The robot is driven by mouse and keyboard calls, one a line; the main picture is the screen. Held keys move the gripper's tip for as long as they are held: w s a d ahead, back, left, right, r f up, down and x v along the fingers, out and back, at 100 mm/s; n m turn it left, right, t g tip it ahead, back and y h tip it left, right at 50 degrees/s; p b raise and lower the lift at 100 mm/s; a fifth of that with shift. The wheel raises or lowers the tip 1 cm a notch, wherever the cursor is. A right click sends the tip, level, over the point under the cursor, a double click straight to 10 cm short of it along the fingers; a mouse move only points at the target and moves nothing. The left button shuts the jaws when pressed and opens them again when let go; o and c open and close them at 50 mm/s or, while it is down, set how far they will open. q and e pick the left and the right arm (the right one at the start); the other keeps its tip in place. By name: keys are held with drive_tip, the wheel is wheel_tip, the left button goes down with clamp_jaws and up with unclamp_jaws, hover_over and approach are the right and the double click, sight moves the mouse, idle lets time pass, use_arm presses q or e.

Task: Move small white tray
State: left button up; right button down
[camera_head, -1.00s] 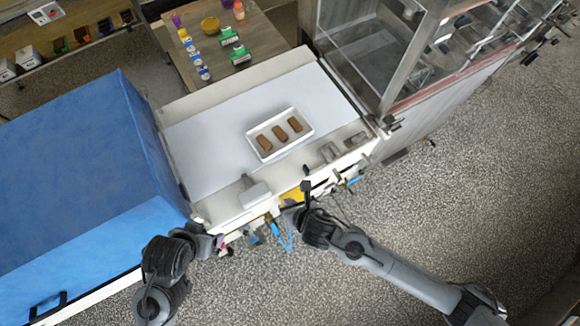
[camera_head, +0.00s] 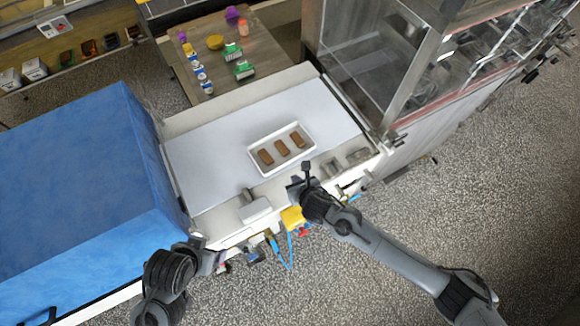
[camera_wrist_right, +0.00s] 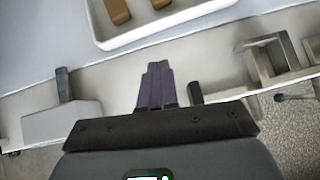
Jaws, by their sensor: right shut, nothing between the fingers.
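The small white tray (camera_head: 290,163) lies flat on the pale belt surface with three brown bars (camera_head: 282,149) in it. In the right wrist view, the tray (camera_wrist_right: 165,33) shows only its near part at the top, with two bars in part. My right gripper (camera_head: 297,184) is over the near edge of the station, short of the tray and apart from it. Its dark fingers (camera_wrist_right: 155,84) are together and empty, pointing towards the tray. My left gripper (camera_head: 213,259) is low at the left, off the station's front edge; its fingers are too small to read.
A white block with a handle (camera_head: 256,209) and metal brackets (camera_head: 346,160) sit on the near ledge either side of my right gripper. A blue cover (camera_head: 75,190) stands left, a glazed metal cabinet (camera_head: 385,55) right. The belt (camera_head: 205,165) is clear left of the tray.

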sight(287, 165)
drive_tip(key=w, duration=0.1)
drive_tip(key=w+a+f, duration=0.1)
drive_tip(key=w, duration=0.1)
drive_tip(key=w+a, duration=0.1)
drive_tip(key=shift+w+f+p, duration=0.2)
drive_tip(key=shift+w+p, duration=0.15)
drive_tip(key=shift+p, duration=0.05)
use_arm(q)
drive_tip(key=shift+r, duration=0.5)
use_arm(e)
drive_tip(key=shift+w+a, duration=0.1)
drive_tip(key=shift+w, duration=0.05)
use_arm(q)
drive_tip(key=shift+d, duration=0.1)
drive_tip(key=shift+f, duration=0.1)
